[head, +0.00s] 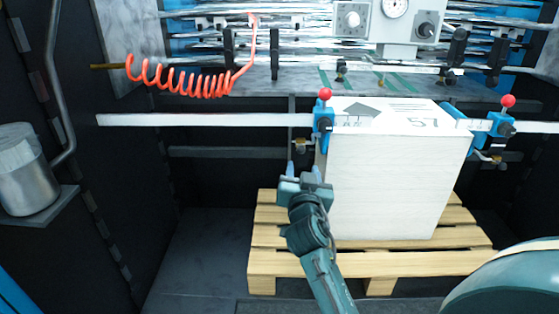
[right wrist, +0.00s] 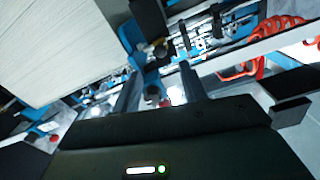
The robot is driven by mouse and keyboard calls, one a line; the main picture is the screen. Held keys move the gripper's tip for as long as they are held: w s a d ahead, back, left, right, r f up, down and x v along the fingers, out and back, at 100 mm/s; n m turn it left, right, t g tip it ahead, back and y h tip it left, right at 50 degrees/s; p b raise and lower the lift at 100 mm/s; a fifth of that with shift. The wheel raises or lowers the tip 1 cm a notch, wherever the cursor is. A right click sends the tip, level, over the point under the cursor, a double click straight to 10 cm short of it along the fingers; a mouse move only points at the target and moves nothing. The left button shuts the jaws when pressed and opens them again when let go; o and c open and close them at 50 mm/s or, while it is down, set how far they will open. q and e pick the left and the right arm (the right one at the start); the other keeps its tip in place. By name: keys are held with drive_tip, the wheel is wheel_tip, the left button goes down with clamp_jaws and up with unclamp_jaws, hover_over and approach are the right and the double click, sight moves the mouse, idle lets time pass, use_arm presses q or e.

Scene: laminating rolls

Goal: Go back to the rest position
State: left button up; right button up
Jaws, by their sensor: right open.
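My right gripper (head: 303,169) is open and empty in the head view, at the left side of a tall white stack of sheets (head: 390,185). Its fingers point up toward the left blue clamp (head: 323,122) with a red knob, just below the white rail. In the right wrist view the two fingers of the gripper (right wrist: 158,82) stand apart, with a blue clamp behind them and the white stack (right wrist: 55,45) at upper left. I cannot tell the exact gap to the clamp. My left gripper is not in view.
The stack stands on a wooden pallet (head: 330,262). A white rail (head: 200,120) crosses in front of the machine, with a second blue clamp (head: 478,125) on the right. A coiled red hose (head: 190,82) hangs above. A metal canister (head: 28,170) stands at left. The floor left of the pallet is clear.

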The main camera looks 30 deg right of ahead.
drive_tip(key=s+a+f+n+g+y, duration=0.1)
drive_tip(key=s+a+f+n+y, duration=0.35)
drive_tip(key=f, duration=0.45)
drive_tip(key=s+a+f+n+g+y, duration=0.1)
drive_tip(key=s+a+f+n+y, duration=0.2)
drive_tip(key=s+a+f, duration=0.45)
drive_tip(key=s+a+f+n+g+y, duration=0.3)
drive_tip(key=s+a+f, duration=0.3)
drive_tip(key=s+f, duration=0.4)
drive_tip(key=shift+s+a+y, duration=0.15)
drive_tip(key=shift+s+y, duration=0.7)
drive_tip(key=shift+s, duration=0.15)
drive_tip(key=shift+n, duration=0.25)
drive_tip(key=shift+c, duration=0.3)
